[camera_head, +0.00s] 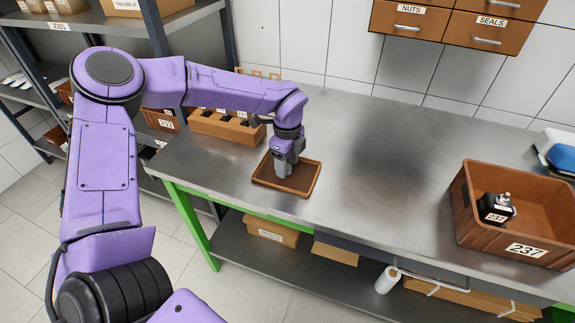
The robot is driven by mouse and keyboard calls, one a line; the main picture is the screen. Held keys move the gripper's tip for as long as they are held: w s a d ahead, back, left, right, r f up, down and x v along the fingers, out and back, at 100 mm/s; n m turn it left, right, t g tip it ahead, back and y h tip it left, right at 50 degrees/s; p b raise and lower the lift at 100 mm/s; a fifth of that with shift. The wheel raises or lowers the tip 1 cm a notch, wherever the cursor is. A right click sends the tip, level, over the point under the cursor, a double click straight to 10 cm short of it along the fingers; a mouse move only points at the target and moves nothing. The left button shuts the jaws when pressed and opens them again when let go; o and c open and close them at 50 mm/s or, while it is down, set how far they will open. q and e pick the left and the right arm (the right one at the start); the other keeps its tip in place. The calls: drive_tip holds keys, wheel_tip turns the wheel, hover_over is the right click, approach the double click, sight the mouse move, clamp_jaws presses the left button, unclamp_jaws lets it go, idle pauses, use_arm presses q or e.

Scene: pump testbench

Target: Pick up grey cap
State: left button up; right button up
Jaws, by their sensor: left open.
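My left gripper (283,171) reaches down over a small shallow brown tray (311,181) on the metal workbench. It is open, with its fingertips low over the tray's left part; I cannot tell if they touch the tray floor. I do not see a grey cap; anything small beneath the fingers is hidden by them. My right gripper is not in view.
A brown divided box (222,130) stands behind the tray on the workbench (390,185). A large brown crate (478,232) at the right holds a black pump part (497,209). The bench middle is clear. Drawers (402,23) hang above.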

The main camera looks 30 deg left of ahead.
use_arm(q)
drive_tip(key=shift+f, duration=0.2)
drive_tip(key=shift+r, duration=0.1)
clamp_jaws()
